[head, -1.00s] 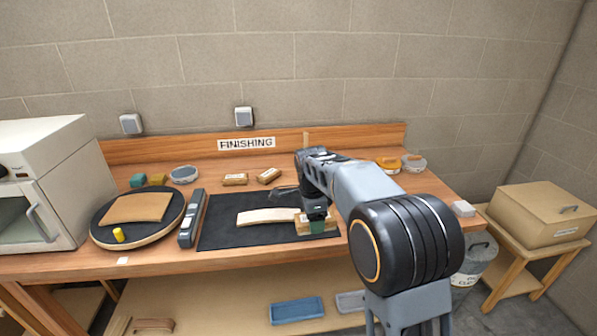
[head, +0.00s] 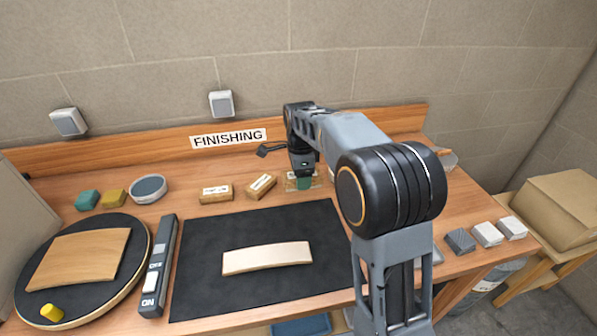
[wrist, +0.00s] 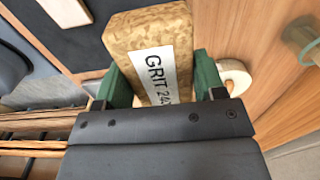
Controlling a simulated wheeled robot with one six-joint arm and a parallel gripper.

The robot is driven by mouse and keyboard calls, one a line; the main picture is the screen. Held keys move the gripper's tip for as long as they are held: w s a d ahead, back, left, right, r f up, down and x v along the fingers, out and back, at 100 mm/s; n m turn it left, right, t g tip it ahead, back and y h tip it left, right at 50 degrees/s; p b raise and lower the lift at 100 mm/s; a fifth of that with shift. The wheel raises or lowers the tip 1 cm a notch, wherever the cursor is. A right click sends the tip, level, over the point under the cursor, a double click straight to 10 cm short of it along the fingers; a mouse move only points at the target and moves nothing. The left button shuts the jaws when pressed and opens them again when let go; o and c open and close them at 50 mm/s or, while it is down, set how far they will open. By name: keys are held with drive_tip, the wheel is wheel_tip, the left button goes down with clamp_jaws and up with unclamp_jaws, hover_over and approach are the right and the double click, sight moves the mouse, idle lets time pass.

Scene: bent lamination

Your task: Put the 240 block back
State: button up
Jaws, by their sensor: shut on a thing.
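My gripper (head: 303,184) is at the back of the bench, just past the far right part of the black mat. Its green fingers are shut on the tan block in the wrist view (wrist: 150,45), whose white label reads "GRIT 24", with the last digit partly hidden. In the head view the block is mostly hidden by the gripper. I cannot tell whether it touches the bench. Two similar labelled blocks, one (head: 215,193) and another (head: 261,186), lie in a row to its left. The pale curved lamination (head: 267,258) lies on the mat.
The black mat (head: 205,285) fills the middle. At left are a turntable (head: 140,268) with a wooden panel (head: 80,258), a grey ON/OFF switch bar (head: 160,262) and a round dish (head: 148,189). Small grey blocks (head: 487,234) line the right edge. The wooden back rail is close behind the gripper.

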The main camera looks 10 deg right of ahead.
drive_tip(key=w+d+f+p, duration=0.1)
drive_tip(key=w+f, duration=0.1)
drive_tip(key=w, duration=0.2)
drive_tip(key=w+d+f+p, duration=0.1)
drive_tip(key=w+f+p, duration=0.1)
drive_tip(key=w+f, duration=0.1)
drive_tip(key=w+d+f+p, duration=0.1)
drive_tip(key=w+f, duration=0.2)
drive_tip(key=w, duration=0.3)
drive_tip(key=shift+f, duration=0.25)
drive_tip(key=shift+w+d+f+p, duration=0.15)
drive_tip(key=shift+w+f+p, duration=0.25)
drive_tip(key=shift+f, duration=1.8)
drive_tip(key=o, duration=0.9)
drive_tip(key=shift+w+f, duration=0.1)
drive_tip(key=shift+c, duration=0.2)
